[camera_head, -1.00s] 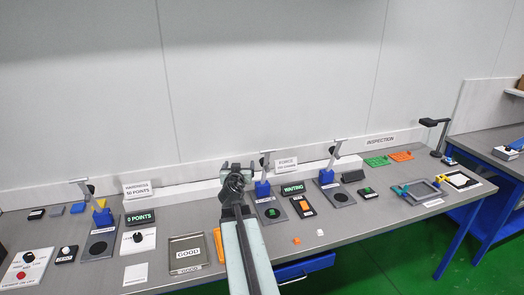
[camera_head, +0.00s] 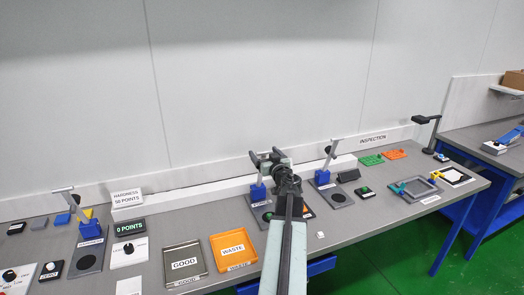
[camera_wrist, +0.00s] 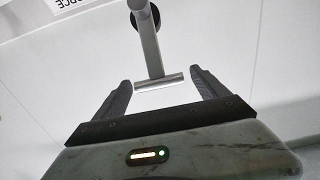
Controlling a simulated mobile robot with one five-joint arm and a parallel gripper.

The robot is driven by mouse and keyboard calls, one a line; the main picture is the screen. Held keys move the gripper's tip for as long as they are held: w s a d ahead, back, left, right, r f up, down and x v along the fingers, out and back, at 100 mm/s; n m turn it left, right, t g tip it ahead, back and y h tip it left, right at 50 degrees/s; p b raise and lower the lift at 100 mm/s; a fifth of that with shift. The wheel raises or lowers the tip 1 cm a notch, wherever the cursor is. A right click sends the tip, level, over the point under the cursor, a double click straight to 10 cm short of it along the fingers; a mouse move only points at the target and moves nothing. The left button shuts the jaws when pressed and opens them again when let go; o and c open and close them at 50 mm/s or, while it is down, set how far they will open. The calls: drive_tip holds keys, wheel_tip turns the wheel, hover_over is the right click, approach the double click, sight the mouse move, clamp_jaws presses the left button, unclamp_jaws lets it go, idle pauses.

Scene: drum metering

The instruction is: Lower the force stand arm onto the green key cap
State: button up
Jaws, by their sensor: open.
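My gripper (camera_head: 267,157) is open and raised at the stand's upper part. In the wrist view, the stand's grey arm ends in a crossbar handle (camera_wrist: 158,82) that shows between my two open fingers (camera_wrist: 161,92). I cannot tell whether the fingers touch it.
Another blue stand (camera_head: 322,178) is close on the right, and a third (camera_head: 90,229) is at the left. A grey GOOD tray (camera_head: 184,263) and an orange WASTE tray (camera_head: 233,246) lie at the front left. A white wall (camera_head: 230,80) rises behind the bench.

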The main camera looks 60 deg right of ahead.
drive_tip(key=x, duration=0.4)
clamp_jaws()
drive_tip(key=shift+s+f, duration=0.1)
drive_tip(key=shift+s, duration=0.05)
